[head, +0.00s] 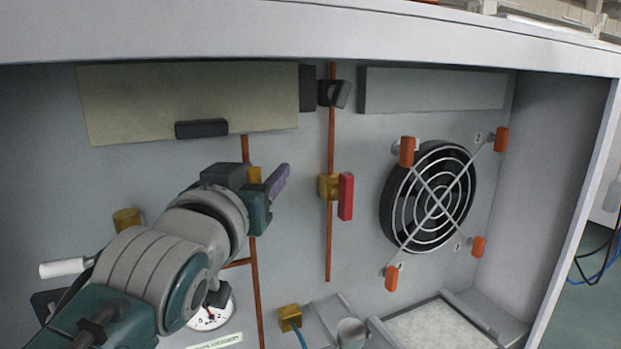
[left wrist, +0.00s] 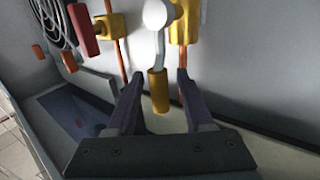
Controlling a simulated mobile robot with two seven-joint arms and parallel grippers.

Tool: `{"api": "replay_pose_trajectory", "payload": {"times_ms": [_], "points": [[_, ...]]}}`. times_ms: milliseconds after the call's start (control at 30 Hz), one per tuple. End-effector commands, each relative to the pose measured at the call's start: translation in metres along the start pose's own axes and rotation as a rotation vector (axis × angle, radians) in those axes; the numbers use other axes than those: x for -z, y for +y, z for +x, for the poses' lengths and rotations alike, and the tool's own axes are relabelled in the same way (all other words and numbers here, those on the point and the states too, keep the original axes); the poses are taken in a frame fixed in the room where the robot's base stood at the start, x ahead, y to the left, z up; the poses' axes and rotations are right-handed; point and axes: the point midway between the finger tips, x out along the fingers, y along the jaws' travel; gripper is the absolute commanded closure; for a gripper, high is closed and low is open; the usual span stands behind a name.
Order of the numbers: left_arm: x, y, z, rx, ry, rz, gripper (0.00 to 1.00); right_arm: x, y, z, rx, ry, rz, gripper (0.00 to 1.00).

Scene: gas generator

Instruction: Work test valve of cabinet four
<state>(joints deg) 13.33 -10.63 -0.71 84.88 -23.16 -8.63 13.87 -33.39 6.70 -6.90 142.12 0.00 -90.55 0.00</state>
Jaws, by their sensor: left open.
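My left gripper (head: 270,192) reaches in front of the left copper pipe, and its jaws are open. In the left wrist view my left gripper (left wrist: 158,88) shows two dark fingers spread apart. Between and beyond them is a grey lever with a white ball end (left wrist: 158,14), above a small brass cylinder (left wrist: 158,92). I cannot tell whether a finger touches these. A brass valve body (left wrist: 186,22) sits on a copper pipe just right of the lever. In the head view my gripper mostly covers this spot. No label for cabinet four is readable. My right gripper is out of view.
A brass valve with a red handle (head: 346,196) is on the middle pipe, right of my gripper. A caged fan (head: 430,195) with orange clips is farther right. A gauge (head: 212,316) is below my arm. A white-handled lever (head: 65,267) is at far left. The cabinet's top edge (head: 300,35) overhangs.

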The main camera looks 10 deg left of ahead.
Motion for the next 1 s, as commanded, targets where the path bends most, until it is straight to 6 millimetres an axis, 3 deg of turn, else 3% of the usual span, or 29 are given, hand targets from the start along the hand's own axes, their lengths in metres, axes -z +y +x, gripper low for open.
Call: {"api": "replay_pose_trajectory", "payload": {"times_ms": [400,833,1000], "points": [[0.0003,-0.0002,0.0082,0.0,0.0,-0.001,0.49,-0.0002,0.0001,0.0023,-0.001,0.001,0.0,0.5],[0.0002,-0.0001,0.008,0.0,0.0,-0.001,0.97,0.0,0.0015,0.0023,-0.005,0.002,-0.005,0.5],[0.0002,-0.0001,0.008,0.0,0.0,-0.001,1.0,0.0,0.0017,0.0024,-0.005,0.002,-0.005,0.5]]}}
